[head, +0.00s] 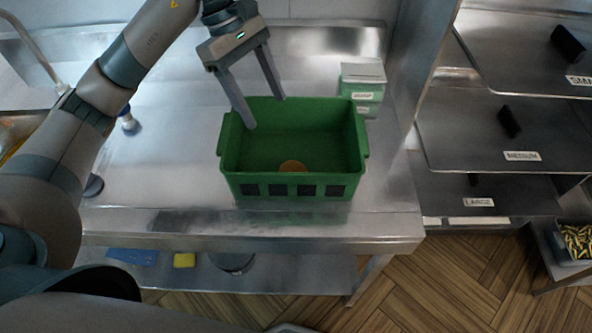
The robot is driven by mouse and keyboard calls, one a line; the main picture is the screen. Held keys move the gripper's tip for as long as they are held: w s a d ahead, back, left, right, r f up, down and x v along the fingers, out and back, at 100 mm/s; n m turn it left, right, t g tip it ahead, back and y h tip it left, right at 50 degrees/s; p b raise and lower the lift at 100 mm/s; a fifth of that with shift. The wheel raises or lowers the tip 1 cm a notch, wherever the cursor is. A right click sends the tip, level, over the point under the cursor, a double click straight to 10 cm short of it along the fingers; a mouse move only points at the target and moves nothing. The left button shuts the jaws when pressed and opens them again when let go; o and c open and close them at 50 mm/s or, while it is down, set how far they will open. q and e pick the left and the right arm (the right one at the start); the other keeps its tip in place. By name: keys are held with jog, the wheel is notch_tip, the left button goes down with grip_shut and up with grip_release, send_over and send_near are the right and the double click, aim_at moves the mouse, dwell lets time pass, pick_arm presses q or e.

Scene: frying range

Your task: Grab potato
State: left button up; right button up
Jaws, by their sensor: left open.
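A brown round potato (292,167) lies on the floor of a green crate (360,140), near its front wall and partly hidden by it. The crate stands on a steel table. My left gripper (266,112) comes in from the upper left and is open and empty. Its two fingers point down over the back left part of the crate, behind and above the potato, apart from it. My right gripper does not show.
Green and white boxes (362,88) stand behind the crate at its right. Steel shelves (480,140) labelled medium and large are at the right. The steel table (165,180) is mostly clear left of the crate. A bin of yellow-green pieces (578,240) stands at the far right.

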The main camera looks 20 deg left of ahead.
pick_arm(q)
jog(key=shift+f, duration=0.1)
jog(key=shift+s, duration=0.1)
jog(key=p, duration=0.5)
send_over(292, 164)
jog(key=a, duration=0.2)
jog(key=f, duration=1)
jog(key=shift+w+a+f, duration=0.1)
jog(key=shift+w+f, duration=0.05)
jog(key=shift+w, duration=0.15)
jog(key=shift+f, duration=0.45)
